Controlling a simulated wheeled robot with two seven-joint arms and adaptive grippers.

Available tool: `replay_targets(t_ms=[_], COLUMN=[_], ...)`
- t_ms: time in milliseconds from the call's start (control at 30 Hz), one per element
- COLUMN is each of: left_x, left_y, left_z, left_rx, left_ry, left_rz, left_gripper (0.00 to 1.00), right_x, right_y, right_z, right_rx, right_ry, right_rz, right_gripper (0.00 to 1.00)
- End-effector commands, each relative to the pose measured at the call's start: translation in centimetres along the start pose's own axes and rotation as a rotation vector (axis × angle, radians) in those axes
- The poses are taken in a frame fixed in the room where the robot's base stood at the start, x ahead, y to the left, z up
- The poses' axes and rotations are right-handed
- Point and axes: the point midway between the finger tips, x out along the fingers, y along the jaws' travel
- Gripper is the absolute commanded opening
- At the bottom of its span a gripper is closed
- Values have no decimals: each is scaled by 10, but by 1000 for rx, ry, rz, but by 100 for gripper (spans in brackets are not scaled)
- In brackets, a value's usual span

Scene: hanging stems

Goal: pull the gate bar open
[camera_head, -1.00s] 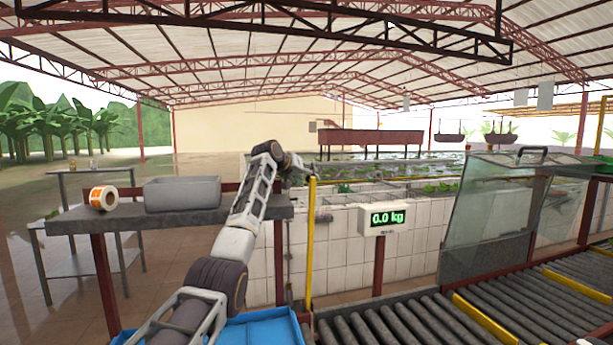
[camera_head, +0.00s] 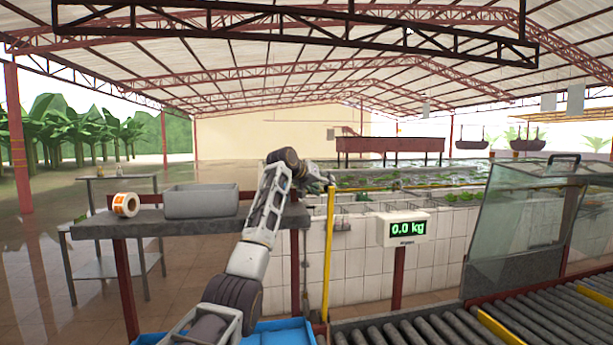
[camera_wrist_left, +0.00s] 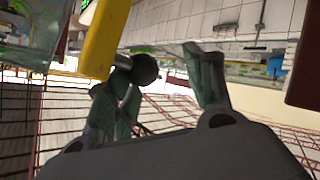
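A yellow upright bar (camera_head: 328,255) stands in front of the tiled tank, left of the scale. A thin yellow line (camera_head: 420,187) runs right from near its top; I cannot tell whether they are joined. My left gripper (camera_head: 324,181) is at the top of the upright. In the left wrist view, the yellow bar (camera_wrist_left: 103,38) comes down from the top, with a dark round knob (camera_wrist_left: 145,69) near its end. My left gripper (camera_wrist_left: 165,95) is open, its fingers apart. The knob shows between them, closer to the left finger; contact is unclear. My right gripper is not in view.
A scale display (camera_head: 406,229) reading 0.0 kg stands right of the bar. A roller conveyor (camera_head: 430,328) and glass panel (camera_head: 520,225) lie farther right.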

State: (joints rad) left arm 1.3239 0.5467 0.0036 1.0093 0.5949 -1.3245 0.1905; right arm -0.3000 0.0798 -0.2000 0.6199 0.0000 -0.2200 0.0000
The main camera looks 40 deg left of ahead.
Motion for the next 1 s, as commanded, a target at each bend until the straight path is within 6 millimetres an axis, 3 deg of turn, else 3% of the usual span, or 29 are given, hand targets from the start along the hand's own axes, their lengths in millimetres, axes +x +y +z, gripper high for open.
replay_targets(t_ms=[700,1000], left_x=[-80,-97], left_y=[-2,-2], left_z=[-6,-6], left_rx=[-1,-2], left_ry=[19,19], left_rz=[-1,0], left_gripper=[50,50], right_x=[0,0], right_y=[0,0], right_z=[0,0], right_rx=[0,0], right_ry=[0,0], right_rz=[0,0], right_gripper=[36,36])
